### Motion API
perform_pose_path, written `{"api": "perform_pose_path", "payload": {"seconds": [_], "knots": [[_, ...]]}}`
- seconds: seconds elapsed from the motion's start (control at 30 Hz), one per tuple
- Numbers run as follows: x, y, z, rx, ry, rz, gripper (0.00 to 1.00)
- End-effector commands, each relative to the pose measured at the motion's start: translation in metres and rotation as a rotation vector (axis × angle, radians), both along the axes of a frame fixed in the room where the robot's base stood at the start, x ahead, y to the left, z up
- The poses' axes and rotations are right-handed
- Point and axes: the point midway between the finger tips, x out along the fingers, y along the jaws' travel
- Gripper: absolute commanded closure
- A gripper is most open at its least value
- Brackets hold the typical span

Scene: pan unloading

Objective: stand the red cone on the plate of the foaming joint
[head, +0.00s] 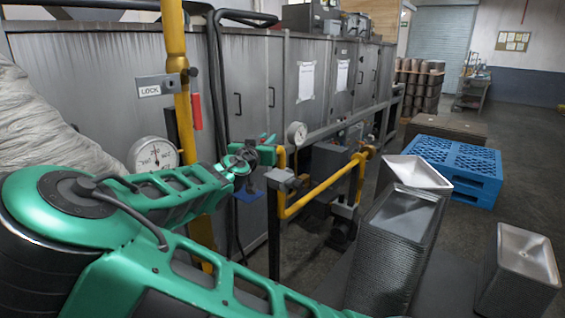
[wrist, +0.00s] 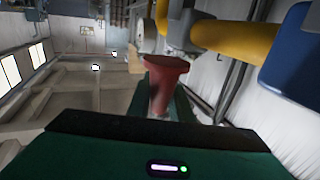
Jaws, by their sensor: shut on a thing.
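The red cone (wrist: 166,84) is in the middle of the wrist view, between the green fingers of my gripper (wrist: 163,108), which is shut on it. Its wider, flanged end points away from the wrist. In the head view my gripper (head: 268,149) is beside the yellow pipework, a little above a grey pipe joint (head: 284,179); the cone cannot be made out there. A yellow pipe (wrist: 235,40) and a grey fitting (wrist: 177,28) lie just beyond the cone in the wrist view. I cannot tell which part is the foaming joint's plate.
A yellow upright pipe (head: 176,75) and a dial gauge (head: 153,156) stand near my arm. A yellow rail (head: 322,190) runs right of the gripper. Stacked metal pans (head: 395,250) and blue pallets (head: 455,165) are on the right. A blue part (wrist: 292,50) is close in the wrist view.

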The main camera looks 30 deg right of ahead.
Motion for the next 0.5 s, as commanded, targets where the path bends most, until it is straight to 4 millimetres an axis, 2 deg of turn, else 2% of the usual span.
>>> {"api": "perform_pose_path", "payload": {"seconds": [0.03,0.2,0.37,0.5], "knots": [[0.001,-0.013,-0.006,-0.003,0.002,-0.006,1.0],[0.008,-0.043,-0.025,-0.003,0.002,-0.005,1.0],[0.012,-0.06,-0.036,0.0,0.0,-0.003,1.0],[0.013,-0.064,-0.041,0.001,0.001,0.001,1.0]]}}
